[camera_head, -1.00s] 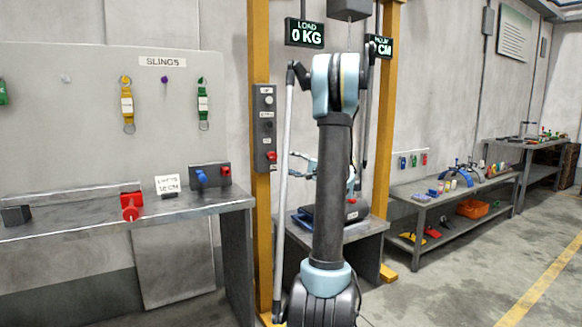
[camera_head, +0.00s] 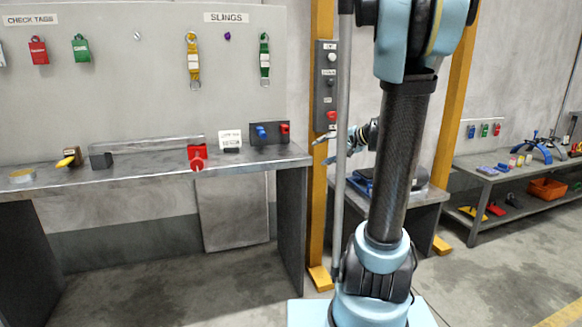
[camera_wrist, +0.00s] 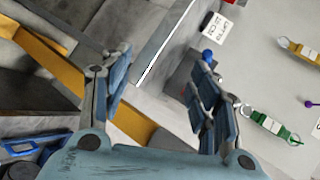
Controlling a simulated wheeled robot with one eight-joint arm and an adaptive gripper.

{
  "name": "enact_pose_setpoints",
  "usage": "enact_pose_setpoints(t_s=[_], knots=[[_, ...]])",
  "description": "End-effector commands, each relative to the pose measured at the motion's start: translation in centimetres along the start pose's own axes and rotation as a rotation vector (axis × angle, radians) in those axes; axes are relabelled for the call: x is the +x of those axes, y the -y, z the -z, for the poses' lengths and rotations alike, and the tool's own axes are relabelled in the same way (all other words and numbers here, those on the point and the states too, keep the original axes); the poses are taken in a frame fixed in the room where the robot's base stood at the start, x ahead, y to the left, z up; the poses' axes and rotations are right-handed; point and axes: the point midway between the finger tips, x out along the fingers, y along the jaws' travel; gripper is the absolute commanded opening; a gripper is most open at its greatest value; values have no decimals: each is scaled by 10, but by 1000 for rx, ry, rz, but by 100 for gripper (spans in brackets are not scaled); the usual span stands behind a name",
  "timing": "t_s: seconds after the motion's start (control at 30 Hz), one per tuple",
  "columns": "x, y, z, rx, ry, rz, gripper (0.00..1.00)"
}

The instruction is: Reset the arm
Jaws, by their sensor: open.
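My arm (camera_head: 402,160) stands upright in the right half of the head view. My gripper (camera_head: 345,138) shows small beside it, left of the arm and in front of the yellow-framed station, partly hidden by the arm. In the wrist view my gripper (camera_wrist: 160,88) is open, with its two fingers wide apart and nothing between them. The grey bench edge and wall lie beyond the fingers there.
A grey bench (camera_head: 130,180) on the left holds a red clamp (camera_head: 198,157), a white card (camera_head: 230,140) and a control block (camera_head: 270,132). A yellow post (camera_head: 321,230) stands near my arm. A shelf table (camera_head: 485,172) is at right. Open floor (camera_head: 500,270) lies at lower right.

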Motion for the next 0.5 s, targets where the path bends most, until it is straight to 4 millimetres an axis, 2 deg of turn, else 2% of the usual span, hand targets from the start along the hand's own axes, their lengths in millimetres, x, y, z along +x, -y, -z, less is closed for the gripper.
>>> enact_pose_setpoints(t_s=[0.03,0.2,0.5], knots=[[-2,-5,-17,-23,15,-37,56],[-10,-32,-67,-107,62,-178,56],[-36,-91,-142,-258,136,-424,56]])
